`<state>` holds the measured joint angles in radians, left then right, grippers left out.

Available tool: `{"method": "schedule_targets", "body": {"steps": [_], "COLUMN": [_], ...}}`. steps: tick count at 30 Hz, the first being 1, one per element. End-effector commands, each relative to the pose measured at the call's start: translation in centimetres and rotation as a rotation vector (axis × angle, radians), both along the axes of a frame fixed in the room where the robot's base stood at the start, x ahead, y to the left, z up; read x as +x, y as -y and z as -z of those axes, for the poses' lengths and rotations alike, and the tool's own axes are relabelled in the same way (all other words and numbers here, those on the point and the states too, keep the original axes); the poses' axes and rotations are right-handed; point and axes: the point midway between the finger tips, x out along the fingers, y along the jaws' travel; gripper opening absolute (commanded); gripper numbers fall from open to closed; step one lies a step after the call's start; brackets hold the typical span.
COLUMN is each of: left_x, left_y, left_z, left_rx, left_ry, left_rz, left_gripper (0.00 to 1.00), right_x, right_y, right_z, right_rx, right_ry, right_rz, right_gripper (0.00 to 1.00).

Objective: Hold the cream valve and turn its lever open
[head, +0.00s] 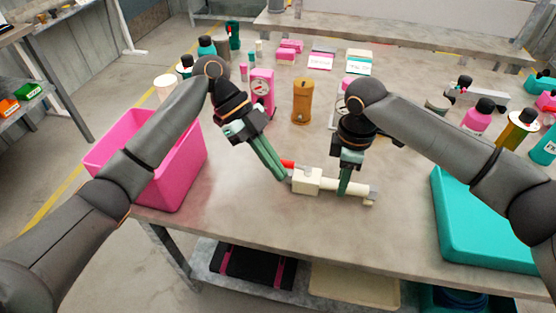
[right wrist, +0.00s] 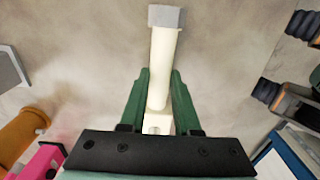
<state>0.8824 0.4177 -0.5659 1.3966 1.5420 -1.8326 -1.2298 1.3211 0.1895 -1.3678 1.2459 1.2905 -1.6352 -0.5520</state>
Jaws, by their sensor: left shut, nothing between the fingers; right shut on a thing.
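The cream valve (head: 307,182) lies on the table near its front edge, with a pipe stretching right to a grey end. Its red lever (head: 287,164) shows at its left end, partly hidden by my left gripper. My right gripper (head: 344,188) points down and is shut on the valve's pipe. In the right wrist view the cream pipe (right wrist: 162,70) passes between the green fingers (right wrist: 160,95), its grey end beyond them. My left gripper (head: 281,178) is shut and empty, its fingertips close beside the lever and the valve's left end; I cannot tell whether they touch.
A pink bin (head: 185,175) stands at the left and a teal tray (head: 480,232) at the right front. A pink gauge device (head: 262,90) and an orange cylinder (head: 302,102) stand behind the valve. Several bottles crowd the right. The table in front of the valve is clear.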

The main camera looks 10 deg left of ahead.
Motion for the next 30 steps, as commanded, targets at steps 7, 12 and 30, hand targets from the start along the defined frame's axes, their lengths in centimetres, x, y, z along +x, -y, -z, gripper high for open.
{"method": "schedule_targets", "body": {"steps": [7, 12, 30], "left_x": [3.0, 4.8, 6.5], "left_y": [0.1, 0.1, 0.1], "left_z": [-3.4, -5.3, -7.1], "left_rx": [-0.003, -0.003, -0.001], "left_ry": [0.005, 0.004, 0.003], "left_rz": [0.0, -0.001, 0.001], "left_gripper": [0.0, 0.0, 0.0], "right_x": [0.1, 0.1, 0.1], "right_y": [0.1, 0.1, 0.2], "right_z": [0.0, 0.0, 0.0], "right_rx": [-0.002, -0.003, -0.003], "right_ry": [0.001, 0.001, 0.002], "right_rz": [0.002, 0.003, 0.004], "right_gripper": [0.0, 0.0, 0.0]}}
